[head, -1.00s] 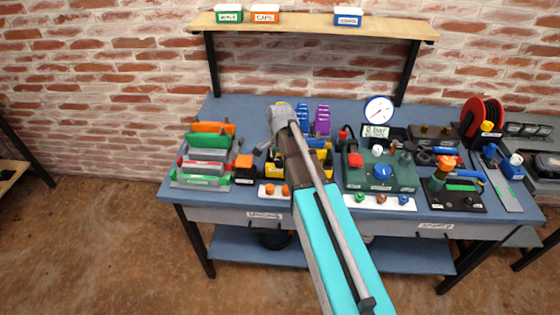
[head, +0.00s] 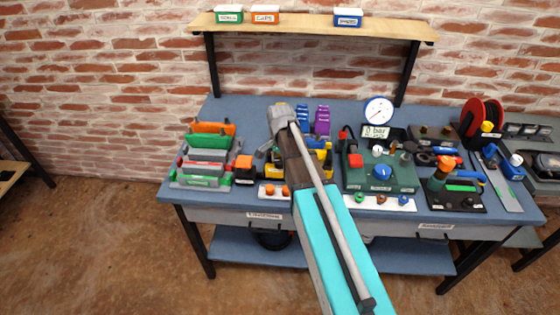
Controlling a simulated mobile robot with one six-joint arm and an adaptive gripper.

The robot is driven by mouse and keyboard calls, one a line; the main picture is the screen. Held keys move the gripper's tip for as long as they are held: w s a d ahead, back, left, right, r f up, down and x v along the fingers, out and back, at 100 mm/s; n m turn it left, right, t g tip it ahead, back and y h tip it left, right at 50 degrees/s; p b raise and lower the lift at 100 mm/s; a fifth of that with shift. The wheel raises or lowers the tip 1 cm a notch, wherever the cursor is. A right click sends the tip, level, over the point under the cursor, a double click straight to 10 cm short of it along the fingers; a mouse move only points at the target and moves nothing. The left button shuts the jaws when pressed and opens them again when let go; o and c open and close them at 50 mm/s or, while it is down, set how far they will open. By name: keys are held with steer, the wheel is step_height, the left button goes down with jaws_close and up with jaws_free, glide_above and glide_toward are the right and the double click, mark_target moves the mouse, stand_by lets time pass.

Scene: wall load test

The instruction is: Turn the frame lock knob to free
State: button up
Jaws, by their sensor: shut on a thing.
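My gripper (head: 270,145) is at the far end of my turquoise and grey arm, low over the blue bench, left of the yellow frame (head: 326,169). Only a grey finger and the grey wrist show. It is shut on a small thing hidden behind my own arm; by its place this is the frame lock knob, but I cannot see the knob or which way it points. The yellow frame is partly covered by my arm. Blue and purple stepped blocks (head: 322,120) stand behind it.
Left of my gripper are an orange and black block (head: 245,169) and a rack of coloured plates (head: 207,155). A white strip with orange knobs (head: 270,191) lies in front. To the right are a green box with a blue knob (head: 400,181), a round gauge (head: 379,110) and red reels (head: 480,115).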

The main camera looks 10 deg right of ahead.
steer(key=n, duration=0.8)
steer(key=shift+n, duration=0.3)
steer(key=n, duration=0.3)
steer(key=shift+n, duration=0.3)
steer(key=n, duration=0.4)
steer(key=o, duration=1.1)
steer(key=shift+o, duration=0.2)
